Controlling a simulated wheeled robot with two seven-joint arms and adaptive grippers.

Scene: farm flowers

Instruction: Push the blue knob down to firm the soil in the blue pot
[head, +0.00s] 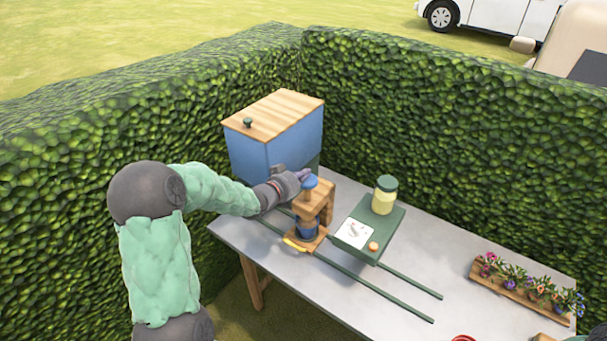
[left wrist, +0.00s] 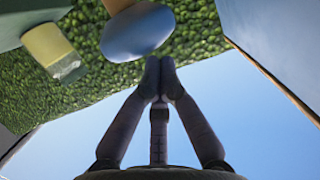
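The blue knob (head: 311,181) sits on top of a wooden press frame (head: 322,194) on the table. The blue pot (head: 308,228) stands inside the frame, below the knob; its soil is hidden. My left gripper (head: 303,175) is at the knob's upper left side, fingertips close to it. In the left wrist view the knob (left wrist: 138,32) shows as a blue rounded shape just beyond my left fingertips (left wrist: 160,68), which are together with nothing between them. Whether they touch the knob is unclear.
A blue bin with a wooden lid (head: 275,115) stands behind the press. A green box (head: 370,230) with a jar (head: 384,195) is to its right. Dark rails (head: 375,285) run along the table (head: 450,250). A wooden flower tray (head: 515,289) is at the right.

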